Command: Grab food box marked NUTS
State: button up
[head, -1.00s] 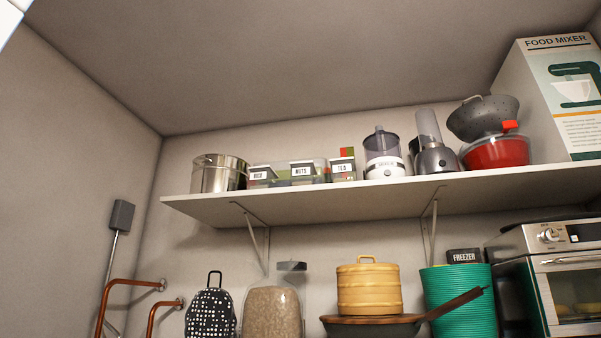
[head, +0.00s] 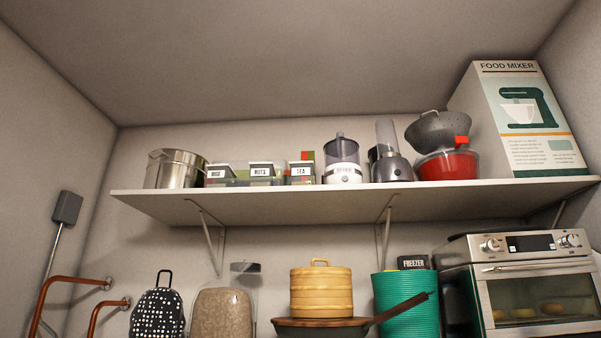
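The food box marked NUTS (head: 262,181) stands on the high wall shelf (head: 340,198). It is a low clear box with a white label facing me. A similar box with a label that seems to read RICE (head: 218,182) is close on its left. A box marked TEA (head: 301,180) is close on its right. My gripper is not in view.
A steel pot (head: 176,170) stands left of the boxes. A food processor (head: 342,160), a blender (head: 388,155), a red bowl with a grey colander (head: 447,165) and a FOOD MIXER box (head: 525,115) stand right. Below are an oven (head: 525,280), a wooden container (head: 321,291) and copper pipes (head: 65,283).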

aim_at(259, 175)
jog(key=i, duration=0.95)
